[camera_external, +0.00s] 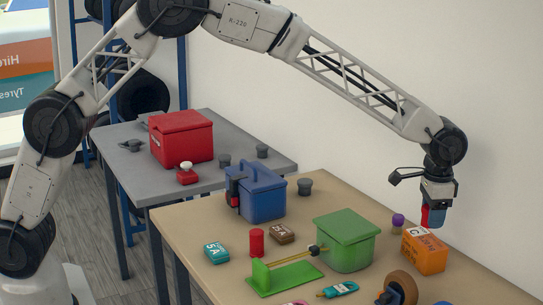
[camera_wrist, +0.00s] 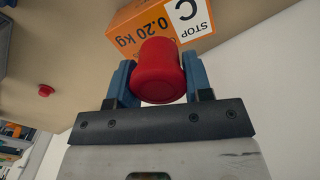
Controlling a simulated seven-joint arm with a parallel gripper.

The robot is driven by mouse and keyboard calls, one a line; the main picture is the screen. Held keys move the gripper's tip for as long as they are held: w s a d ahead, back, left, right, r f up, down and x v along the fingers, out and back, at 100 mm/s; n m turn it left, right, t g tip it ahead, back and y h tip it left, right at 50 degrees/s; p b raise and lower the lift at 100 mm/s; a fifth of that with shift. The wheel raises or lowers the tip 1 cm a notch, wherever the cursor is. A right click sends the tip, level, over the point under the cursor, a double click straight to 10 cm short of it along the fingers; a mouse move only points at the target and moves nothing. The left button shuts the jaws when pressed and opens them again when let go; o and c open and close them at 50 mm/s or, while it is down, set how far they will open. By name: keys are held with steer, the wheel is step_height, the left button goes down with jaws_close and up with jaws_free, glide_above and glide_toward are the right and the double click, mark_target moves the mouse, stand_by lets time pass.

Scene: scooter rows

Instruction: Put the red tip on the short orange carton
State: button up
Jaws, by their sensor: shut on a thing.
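The orange carton (camera_external: 425,252) stands at the right of the wooden table, with a white label on its top face. In the wrist view the carton (camera_wrist: 130,35) shows "0.20 kg", "STOP" and a large C. My gripper (camera_external: 433,216) points down just above the carton's back part in the external view. Its blue fingers are shut on the red tip (camera_wrist: 158,72), a rounded red piece that also shows between the fingers in the external view (camera_external: 425,217). The red tip hides part of the carton in the wrist view. I cannot tell the exact gap between them.
A green box (camera_external: 346,240) stands left of the carton, with a purple-topped piece (camera_external: 398,220) behind. A brown roll (camera_external: 403,284) lies in front. A red cylinder (camera_external: 257,242), a blue box (camera_external: 262,196) and small packets stand farther left. The wall (camera_external: 330,100) is close behind.

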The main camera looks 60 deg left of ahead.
mark_target(429, 239)
steer(key=shift+f, duration=1.7)
steer(key=shift+f, duration=0.15)
steer(key=o, duration=0.9)
step_height(429, 239, up, 12)
steer(key=shift+a+r, duration=0.1)
steer(key=shift+r, duration=0.1)
